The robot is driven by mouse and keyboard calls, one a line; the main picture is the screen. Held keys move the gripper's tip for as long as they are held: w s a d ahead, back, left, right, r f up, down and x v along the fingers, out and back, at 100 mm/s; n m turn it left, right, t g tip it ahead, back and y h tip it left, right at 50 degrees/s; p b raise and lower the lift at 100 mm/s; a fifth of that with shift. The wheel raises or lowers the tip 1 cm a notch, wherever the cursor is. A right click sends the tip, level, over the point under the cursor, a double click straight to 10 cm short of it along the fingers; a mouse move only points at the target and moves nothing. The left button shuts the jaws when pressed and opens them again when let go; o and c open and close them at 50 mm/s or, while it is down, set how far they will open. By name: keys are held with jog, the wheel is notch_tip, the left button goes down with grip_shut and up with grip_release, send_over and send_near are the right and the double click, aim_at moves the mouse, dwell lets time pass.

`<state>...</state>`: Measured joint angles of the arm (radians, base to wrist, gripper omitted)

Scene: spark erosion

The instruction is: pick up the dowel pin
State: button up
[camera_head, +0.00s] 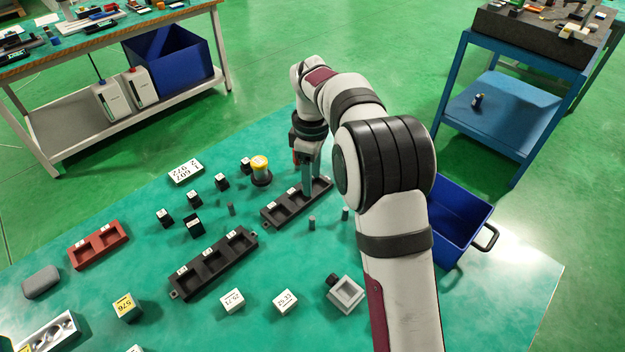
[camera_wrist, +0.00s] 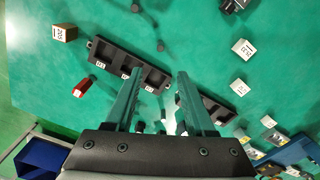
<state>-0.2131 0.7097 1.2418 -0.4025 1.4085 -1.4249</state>
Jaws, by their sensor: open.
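Small grey upright cylinders that look like dowel pins stand on the green table. I cannot tell which one the task means. My gripper (camera_head: 308,190) points down over a black slotted tray (camera_head: 268,223). In the wrist view its two teal fingers (camera_wrist: 159,77) are apart with nothing held between them. A small dark upright piece (camera_wrist: 160,46) shows just beyond the fingertips; I cannot tell if it is a pin.
A longer black tray (camera_head: 176,294) and a red tray (camera_head: 73,262) lie to the left. Small black blocks (camera_head: 194,229) and a yellow-topped cylinder (camera_head: 260,168) stand nearby. A blue bin (camera_head: 478,212) is beyond my arm at right. The table's front middle holds white labelled blocks (camera_head: 285,301).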

aim_at(312, 218)
notch_tip(312, 218, down, 16)
jog(key=shift+r, duration=0.25)
grip_shut()
